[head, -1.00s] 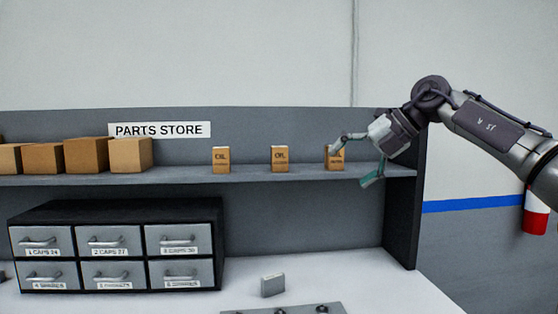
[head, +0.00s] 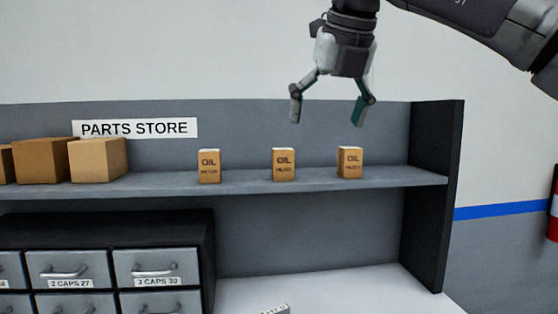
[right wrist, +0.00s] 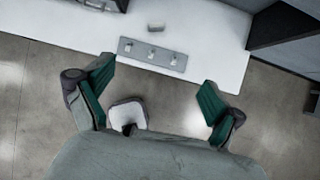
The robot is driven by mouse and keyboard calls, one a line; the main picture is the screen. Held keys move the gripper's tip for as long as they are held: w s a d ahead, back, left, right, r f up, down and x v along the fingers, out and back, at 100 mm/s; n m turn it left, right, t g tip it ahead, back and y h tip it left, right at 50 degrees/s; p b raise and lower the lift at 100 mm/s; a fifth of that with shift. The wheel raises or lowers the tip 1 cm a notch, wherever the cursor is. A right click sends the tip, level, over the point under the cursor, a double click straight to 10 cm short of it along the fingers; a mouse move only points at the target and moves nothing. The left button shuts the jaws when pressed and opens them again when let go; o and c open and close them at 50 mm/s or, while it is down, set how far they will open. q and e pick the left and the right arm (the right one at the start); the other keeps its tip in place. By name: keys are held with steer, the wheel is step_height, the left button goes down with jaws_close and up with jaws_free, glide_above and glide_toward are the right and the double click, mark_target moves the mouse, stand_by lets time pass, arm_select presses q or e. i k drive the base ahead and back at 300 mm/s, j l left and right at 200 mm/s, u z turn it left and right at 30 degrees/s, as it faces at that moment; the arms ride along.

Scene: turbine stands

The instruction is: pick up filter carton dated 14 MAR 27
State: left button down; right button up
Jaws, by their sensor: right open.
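Three small orange-brown cartons marked OIL FILTER stand upright and apart on the shelf in the head view: a left carton (head: 209,167), a middle carton (head: 284,165) and a right carton (head: 350,163). I cannot read a date on any of them. My right gripper (head: 327,112) is open and empty, fingers pointing down, above the shelf between the middle and right cartons in the picture. Its open fingers also show in the right wrist view (right wrist: 155,105), with no carton between them. My left gripper is not in view.
Plain brown boxes (head: 97,160) stand on the shelf's left under the PARTS STORE sign (head: 135,128). A drawer cabinet (head: 107,235) stands below. The shelf's dark side panel (head: 433,195) bounds the right. The right wrist view shows a white bench (right wrist: 185,30) with a grey plate (right wrist: 152,54).

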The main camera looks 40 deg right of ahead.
mark_target(282, 158)
steer(key=i+l, duration=0.85)
steer(key=i, duration=0.2)
